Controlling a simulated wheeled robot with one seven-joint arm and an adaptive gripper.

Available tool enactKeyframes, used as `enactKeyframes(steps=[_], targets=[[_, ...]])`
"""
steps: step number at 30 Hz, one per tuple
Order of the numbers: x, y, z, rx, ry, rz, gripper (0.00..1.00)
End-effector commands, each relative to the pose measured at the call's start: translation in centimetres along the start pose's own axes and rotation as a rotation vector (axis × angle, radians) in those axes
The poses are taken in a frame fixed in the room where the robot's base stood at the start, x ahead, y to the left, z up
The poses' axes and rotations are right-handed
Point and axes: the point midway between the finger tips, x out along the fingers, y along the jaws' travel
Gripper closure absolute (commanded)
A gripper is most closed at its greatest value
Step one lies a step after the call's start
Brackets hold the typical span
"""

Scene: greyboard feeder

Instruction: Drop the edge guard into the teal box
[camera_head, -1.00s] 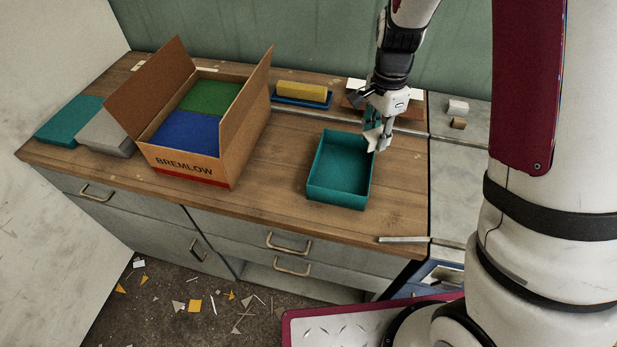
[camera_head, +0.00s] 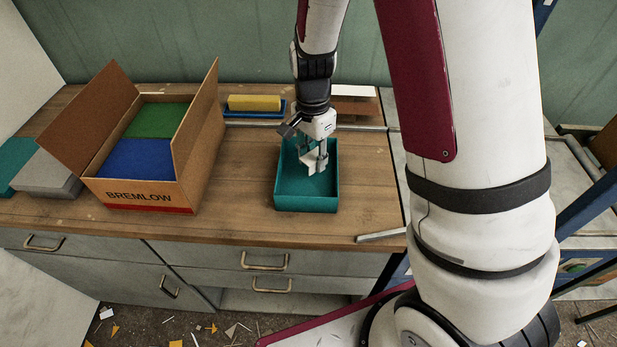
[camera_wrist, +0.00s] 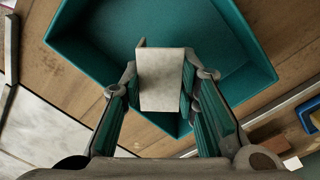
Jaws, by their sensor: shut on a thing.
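The teal box (camera_head: 306,203) stands open and upright on the wooden worktop. In the wrist view its teal wall (camera_wrist: 262,45) surrounds a bare floor. My gripper (camera_head: 316,163) is over the box in the head view. It is shut on the edge guard (camera_head: 310,161), a small pale angled piece. In the wrist view the edge guard (camera_wrist: 161,78) sits between the two fingers, above the box's near corner. I cannot tell how high it is above the box floor.
A cardboard box (camera_head: 142,194) marked BREMLOW, with blue and green stacks inside, stands to the left. A yellow block (camera_head: 254,102) lies on a blue tray behind. A metal strip (camera_head: 381,236) lies at the front right. Bare worktop shows between the boxes.

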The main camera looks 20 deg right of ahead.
Motion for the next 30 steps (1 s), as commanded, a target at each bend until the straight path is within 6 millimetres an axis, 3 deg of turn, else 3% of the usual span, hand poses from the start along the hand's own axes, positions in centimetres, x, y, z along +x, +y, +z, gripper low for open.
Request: enactKeyframes(steps=[9, 10, 12, 13, 23, 30], targets=[[0.3, 0.0, 0.0, 0.000, 0.000, -0.001, 0.86], [0.3, 0.0, 0.0, 0.000, 0.000, -0.001, 0.67], [0.3, 0.0, 0.0, 0.000, 0.000, -0.001, 0.51], [0.3, 0.0, 0.0, 0.000, 0.000, -0.001, 0.48], [0.2, 0.0, 0.0, 0.000, 0.000, -0.002, 0.48], [-2.9, -0.1, 0.0, -0.001, 0.002, -0.007, 0.48]])
